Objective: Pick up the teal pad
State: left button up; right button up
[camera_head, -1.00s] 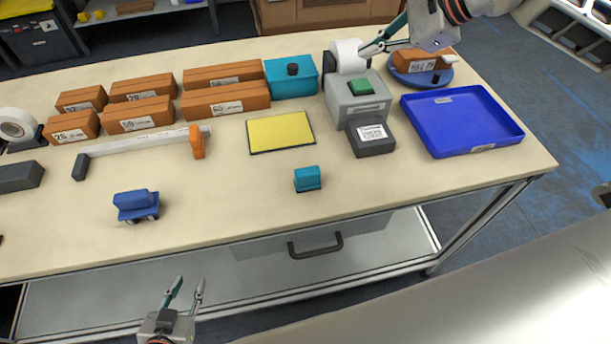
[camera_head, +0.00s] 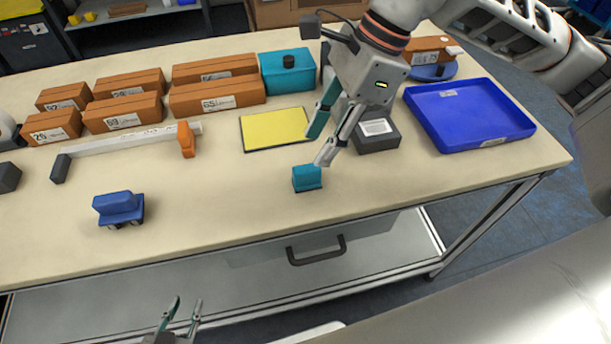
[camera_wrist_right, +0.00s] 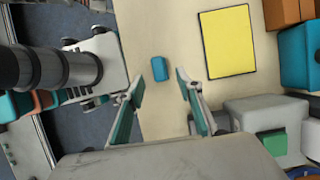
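The teal pad (camera_head: 307,178) is a small teal block lying on the table near its front edge. It also shows in the right wrist view (camera_wrist_right: 160,69), just beyond and between the fingertips. My right gripper (camera_head: 317,150) is open and empty above the table, its fingertips close to the pad's upper right side; it also shows open in the right wrist view (camera_wrist_right: 168,74). My left gripper (camera_head: 184,306) is open and empty in front of the table, low in the head view, its base cut off by the frame edge.
A yellow mat (camera_head: 274,130) lies behind the pad. A grey label printer (camera_wrist_right: 265,120) with a dark scanner block (camera_head: 376,136) and a blue tray (camera_head: 470,116) are to the right. A blue stamp-like block (camera_head: 119,208) is to the left. The table around the pad is clear.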

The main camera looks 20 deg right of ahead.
aim_at(308, 168)
jog(key=x, duration=0.7)
jog(key=shift+s+f, duration=0.15)
jog(key=shift+f, duration=0.15)
jog(key=shift+c, duration=0.3)
grip_shut()
